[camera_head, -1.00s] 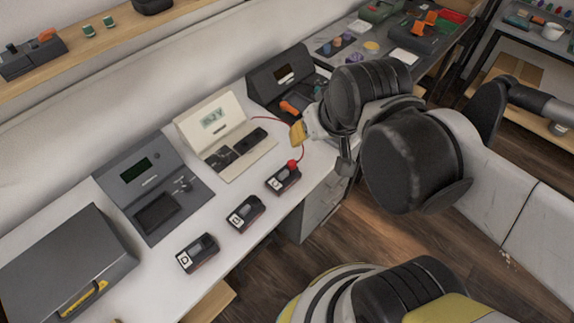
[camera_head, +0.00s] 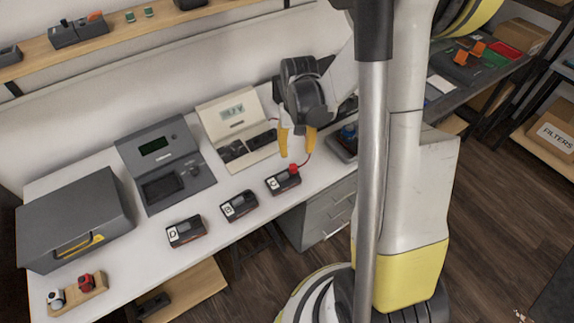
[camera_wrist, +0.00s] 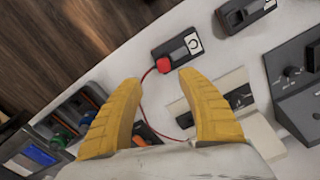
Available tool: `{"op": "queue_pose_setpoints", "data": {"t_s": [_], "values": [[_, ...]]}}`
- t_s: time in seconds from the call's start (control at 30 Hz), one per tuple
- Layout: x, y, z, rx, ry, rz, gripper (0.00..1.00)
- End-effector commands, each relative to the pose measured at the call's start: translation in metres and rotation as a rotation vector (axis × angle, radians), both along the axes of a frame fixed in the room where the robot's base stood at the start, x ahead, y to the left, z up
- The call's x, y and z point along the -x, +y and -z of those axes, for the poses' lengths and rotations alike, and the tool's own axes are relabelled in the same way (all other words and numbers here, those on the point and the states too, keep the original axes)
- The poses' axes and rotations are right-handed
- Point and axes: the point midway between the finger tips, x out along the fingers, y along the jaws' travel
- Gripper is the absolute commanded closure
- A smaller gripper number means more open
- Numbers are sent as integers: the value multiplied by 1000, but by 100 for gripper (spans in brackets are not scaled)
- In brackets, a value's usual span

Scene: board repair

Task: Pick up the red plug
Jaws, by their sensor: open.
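The red plug (camera_head: 294,168) sits on the end of a dark battery-like module (camera_head: 283,182) on the white bench, with a thin red cable running from it. In the wrist view the red plug (camera_wrist: 163,64) lies just beyond and between my fingertips, beside the black module (camera_wrist: 178,49). My gripper (camera_head: 297,154) points down above the bench, its yellow fingers apart. In the wrist view my gripper (camera_wrist: 160,79) is open with nothing between its fingers. The plug appears apart from both fingers.
Two more modules (camera_head: 239,206) (camera_head: 186,232) stand in a row to the left. A cream meter (camera_head: 234,115) and a grey device (camera_head: 165,165) stand behind. A grey case (camera_head: 75,215) and a wooden holder (camera_head: 102,285) with a red piece (camera_head: 87,283) are at far left.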

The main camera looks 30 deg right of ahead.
Motion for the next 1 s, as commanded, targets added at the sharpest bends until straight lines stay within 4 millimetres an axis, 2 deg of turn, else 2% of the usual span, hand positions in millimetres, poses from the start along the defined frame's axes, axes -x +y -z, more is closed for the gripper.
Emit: {"op": "queue_pose_setpoints", "data": {"t_s": [0.03, 0.1, 0.37, 0.63, 0.87, 0.9, 0.97, 1.0], "values": [[-1, 0, 13, 0, 0, -1, 53], [-1, 0, 23, 0, -1, -1, 53], [-1, 2, 40, 1, -2, -2, 53], [-3, 7, 81, 1, -2, -2, 53], [-3, 7, 83, 0, -2, -2, 53], [-3, 7, 83, 0, -2, -2, 54], [-3, 7, 83, 0, -2, -2, 73], [-3, 7, 83, 0, -2, -2, 85]]}}
